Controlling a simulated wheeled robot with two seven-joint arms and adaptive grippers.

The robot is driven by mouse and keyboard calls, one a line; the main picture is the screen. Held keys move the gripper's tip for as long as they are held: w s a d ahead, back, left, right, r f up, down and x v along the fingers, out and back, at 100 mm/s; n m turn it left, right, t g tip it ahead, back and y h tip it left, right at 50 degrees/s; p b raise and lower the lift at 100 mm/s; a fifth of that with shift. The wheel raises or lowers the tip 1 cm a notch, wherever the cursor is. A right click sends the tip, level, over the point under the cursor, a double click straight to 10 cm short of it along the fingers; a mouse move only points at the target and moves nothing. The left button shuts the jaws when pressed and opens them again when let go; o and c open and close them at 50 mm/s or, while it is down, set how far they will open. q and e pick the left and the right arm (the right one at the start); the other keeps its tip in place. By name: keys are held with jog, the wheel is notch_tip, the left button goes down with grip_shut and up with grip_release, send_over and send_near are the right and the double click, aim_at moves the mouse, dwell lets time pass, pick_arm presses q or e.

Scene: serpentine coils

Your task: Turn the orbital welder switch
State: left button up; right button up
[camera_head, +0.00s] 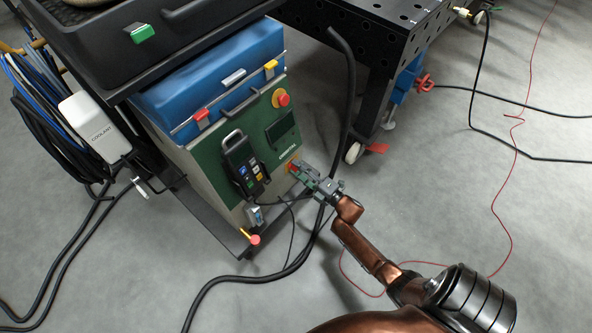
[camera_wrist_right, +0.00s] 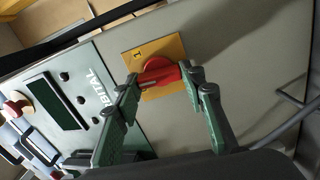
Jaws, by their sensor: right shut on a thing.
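The orbital welder (camera_head: 217,188) is a grey cabinet with a green front panel, standing under a cart shelf. Its switch is a red rotary knob (camera_wrist_right: 160,72) on a yellow square plate (camera_wrist_right: 179,48). In the head view the plate and knob (camera_head: 291,167) show only as a small patch at the panel's right edge, partly covered by my gripper. My right gripper (camera_head: 300,171) reaches in from the lower right. In the right wrist view its green fingers (camera_wrist_right: 164,79) stand on both sides of the knob, shut on it. My left gripper is not in view.
A red emergency button (camera_head: 281,98), a black pendant (camera_head: 243,163) and a screen (camera_head: 281,131) sit on the welder's front. A black hose (camera_head: 350,100) hangs close to my right gripper.

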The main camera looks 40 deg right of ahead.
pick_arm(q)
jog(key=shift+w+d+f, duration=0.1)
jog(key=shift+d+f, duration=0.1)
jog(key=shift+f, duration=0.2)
pick_arm(e)
jog(key=shift+f+n, duration=0.1)
jog(key=shift+n, duration=0.4)
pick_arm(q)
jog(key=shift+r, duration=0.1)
pick_arm(e)
jog(key=o, duration=1.2)
jog(key=shift+c, duration=0.2)
jog(key=shift+s, duration=0.1)
jog(key=s, duration=1.1)
jog(key=shift+s+d, duration=0.4)
jog(key=shift+s, duration=0.1)
